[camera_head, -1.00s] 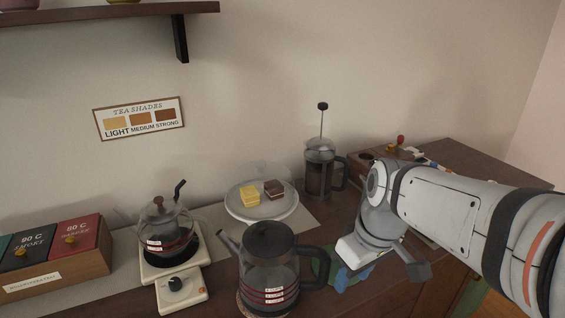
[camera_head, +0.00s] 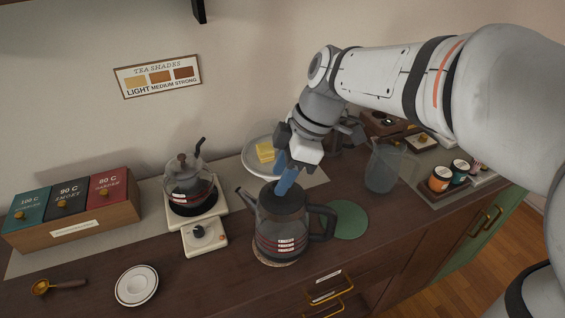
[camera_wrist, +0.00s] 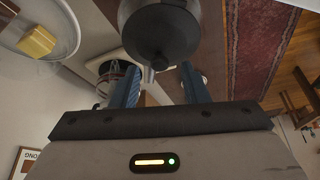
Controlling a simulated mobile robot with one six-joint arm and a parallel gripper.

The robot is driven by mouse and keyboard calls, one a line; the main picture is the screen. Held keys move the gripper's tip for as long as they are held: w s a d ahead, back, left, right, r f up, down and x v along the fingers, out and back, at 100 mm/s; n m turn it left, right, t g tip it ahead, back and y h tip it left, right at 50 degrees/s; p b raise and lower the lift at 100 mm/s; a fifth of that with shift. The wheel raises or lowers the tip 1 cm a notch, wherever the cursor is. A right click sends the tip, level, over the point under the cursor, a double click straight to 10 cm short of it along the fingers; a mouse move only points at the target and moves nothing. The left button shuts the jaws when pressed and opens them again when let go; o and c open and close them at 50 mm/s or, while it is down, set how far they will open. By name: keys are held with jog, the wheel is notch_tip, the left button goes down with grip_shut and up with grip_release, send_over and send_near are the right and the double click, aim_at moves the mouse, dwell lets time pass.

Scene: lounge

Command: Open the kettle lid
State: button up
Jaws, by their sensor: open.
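The large glass kettle (camera_head: 281,236) with a dark spout, handle and lid stands upright on a round coaster near the counter's front. Its dark lid (camera_head: 279,198) is seated on top. My gripper (camera_head: 285,177) is open, its blue fingers just above the lid in the head view and partly covering it. In the wrist view the dark lid (camera_wrist: 160,32) with its small knob lies beyond the fingertips, and nothing is between the fingers (camera_wrist: 161,72). I cannot tell whether a fingertip touches the lid.
A smaller glass teapot (camera_head: 188,184) sits on a white warmer to the left. A plate (camera_head: 250,150) with a yellow cake is behind my gripper. A clear pitcher (camera_head: 384,168) and a green mat (camera_head: 348,220) are to the right. The counter front left holds a saucer (camera_head: 137,286).

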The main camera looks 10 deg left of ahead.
jog(key=shift+x, duration=1)
jog(key=shift+c, duration=0.2)
grip_shut()
